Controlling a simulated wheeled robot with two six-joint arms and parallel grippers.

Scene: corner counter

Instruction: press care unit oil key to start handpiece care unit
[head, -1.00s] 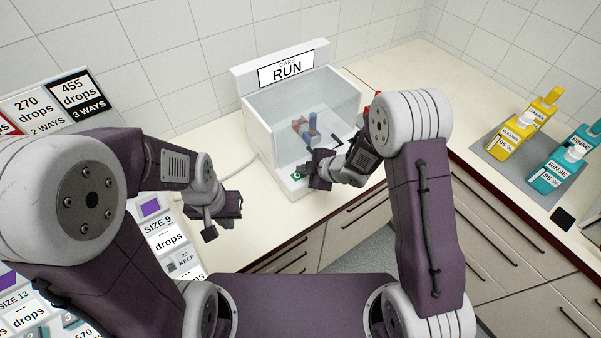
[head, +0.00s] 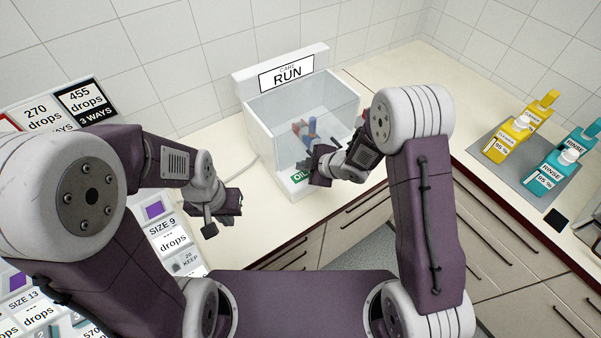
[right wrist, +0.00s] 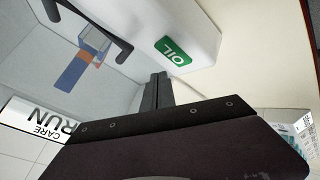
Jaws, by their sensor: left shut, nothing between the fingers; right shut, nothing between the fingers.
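The care unit (head: 268,124) is a white box with clear walls and a sign (head: 287,74) reading CARE RUN. Its green OIL key (head: 299,176) is on the low front ledge; the key also shows whole in the right wrist view (right wrist: 173,51). A blue and red-orange item (head: 308,130) is inside the unit. My right gripper (head: 315,172) is shut and empty, just right of the key. In the right wrist view its fingertips (right wrist: 158,76) are close beside the key, apart from it in the picture. My left gripper (head: 238,203) is shut and empty, left of the unit.
Yellow cleanser bottles (head: 508,140) and teal rinse bottles (head: 552,170) stand on a grey mat (head: 492,163) at right. A panel of drops signs (head: 40,117) and size-labelled boxes (head: 163,226) are at left. The counter before the unit (head: 270,215) is clear.

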